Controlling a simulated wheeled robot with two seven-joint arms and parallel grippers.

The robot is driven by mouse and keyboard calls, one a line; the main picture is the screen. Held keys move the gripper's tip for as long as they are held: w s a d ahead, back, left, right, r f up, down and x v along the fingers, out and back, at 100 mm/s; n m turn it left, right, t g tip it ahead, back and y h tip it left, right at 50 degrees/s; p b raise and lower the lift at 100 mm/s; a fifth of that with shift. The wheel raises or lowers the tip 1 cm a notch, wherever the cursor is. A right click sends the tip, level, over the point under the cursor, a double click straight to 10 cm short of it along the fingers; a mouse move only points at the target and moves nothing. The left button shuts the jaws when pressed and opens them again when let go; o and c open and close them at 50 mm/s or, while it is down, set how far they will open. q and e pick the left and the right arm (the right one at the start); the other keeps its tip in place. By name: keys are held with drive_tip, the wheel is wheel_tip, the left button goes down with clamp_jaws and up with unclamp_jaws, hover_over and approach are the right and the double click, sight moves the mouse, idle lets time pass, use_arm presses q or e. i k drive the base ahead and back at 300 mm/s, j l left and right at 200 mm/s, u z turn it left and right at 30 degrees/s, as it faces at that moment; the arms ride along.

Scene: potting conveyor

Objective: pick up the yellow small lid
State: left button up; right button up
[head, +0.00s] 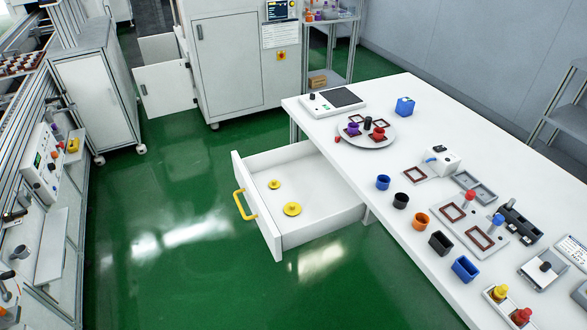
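The small yellow lid (274,184) lies in the open white drawer (328,215), toward the back left of its floor. A larger yellow lid (292,209) lies in the same drawer, nearer the front and to the right of the small one. Both look like flat discs with a raised knob. The drawer juts out from under the white table (403,240) and has a yellow handle (245,204) on its left face. Neither of my grippers shows in the head view.
On the table stand a round grey plate (350,140) with coloured parts, blue (383,182), black (401,200) and orange (421,220) cups, and several fixtures. A grey cabinet with an open door (164,91) stands behind. Green floor (175,220) left of the drawer is clear.

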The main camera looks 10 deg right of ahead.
sight(274, 185)
drive_tip(key=i+j, duration=0.45)
drive_tip(key=i, duration=0.15)
drive_tip(key=i+j, duration=0.4)
drive_tip(key=i, duration=0.15)
drive_tip(key=z, duration=1.25)
